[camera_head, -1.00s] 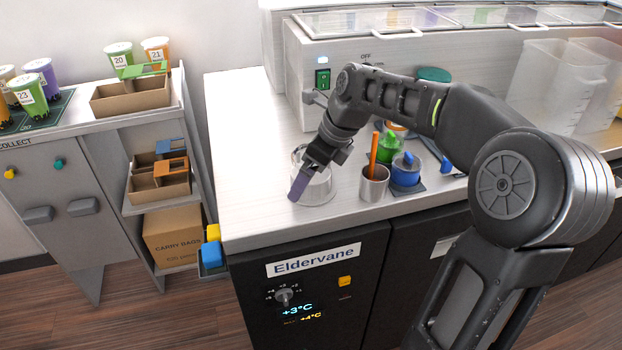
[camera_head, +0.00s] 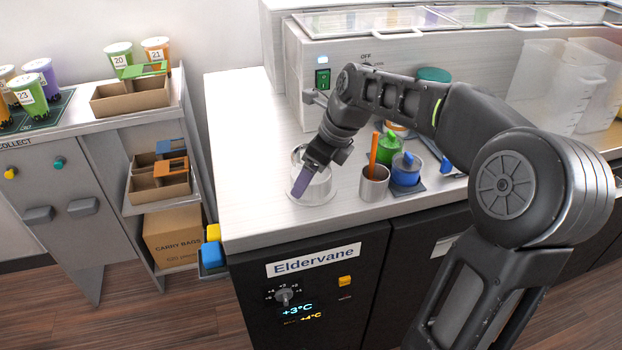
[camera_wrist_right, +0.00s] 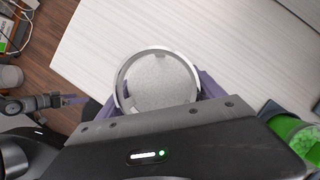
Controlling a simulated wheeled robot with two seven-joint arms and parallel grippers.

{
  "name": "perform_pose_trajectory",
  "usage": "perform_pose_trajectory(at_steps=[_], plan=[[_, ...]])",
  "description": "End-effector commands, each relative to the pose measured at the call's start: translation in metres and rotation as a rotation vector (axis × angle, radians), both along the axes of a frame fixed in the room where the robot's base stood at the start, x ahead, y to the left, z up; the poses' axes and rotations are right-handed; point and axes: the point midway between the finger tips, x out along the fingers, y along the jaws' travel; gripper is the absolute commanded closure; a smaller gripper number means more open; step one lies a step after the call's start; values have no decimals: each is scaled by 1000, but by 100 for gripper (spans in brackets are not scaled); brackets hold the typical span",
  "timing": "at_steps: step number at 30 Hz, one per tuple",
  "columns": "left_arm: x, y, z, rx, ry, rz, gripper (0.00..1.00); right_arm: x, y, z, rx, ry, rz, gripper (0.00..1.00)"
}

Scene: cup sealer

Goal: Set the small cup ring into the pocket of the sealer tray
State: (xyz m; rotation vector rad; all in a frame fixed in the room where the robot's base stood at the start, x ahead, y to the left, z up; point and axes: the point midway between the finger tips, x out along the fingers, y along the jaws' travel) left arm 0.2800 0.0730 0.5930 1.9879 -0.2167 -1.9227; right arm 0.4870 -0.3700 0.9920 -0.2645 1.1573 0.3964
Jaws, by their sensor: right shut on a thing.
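I cannot tell whether the ring touches the counter. I cannot make out the sealer tray's pocket. What looks like my left gripper (camera_wrist_right: 72,99) shows small at the left of the right wrist view; its jaws are unclear.
A grey machine with a green switch (camera_head: 322,79) stands behind. The counter's left part is clear.

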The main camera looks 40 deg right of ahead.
Motion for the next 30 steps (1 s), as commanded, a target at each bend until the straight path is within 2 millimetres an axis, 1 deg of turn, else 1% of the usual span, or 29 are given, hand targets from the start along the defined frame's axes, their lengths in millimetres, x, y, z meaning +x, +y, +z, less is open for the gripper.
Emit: perform_pose_trajectory(at_steps=[1,5,11,14,17,19,27,30], plan=[[0,0,0,0,0,0,0,0,0,0,0,0,0,70],[0,0,0,0,0,0,0,0,0,1,0,-2,0,79],[0,0,0,0,0,0,0,0,0,1,0,-2,0,79],[0,0,1,0,0,0,0,1,0,5,-1,-3,0,79],[0,0,1,0,0,0,0,1,-1,15,-1,-4,0,79],[0,0,2,0,0,0,0,1,0,26,-1,-5,-1,79],[0,0,5,0,0,0,0,1,-1,78,-1,-5,0,79],[0,0,6,0,0,0,0,1,0,92,-2,-4,0,79]])
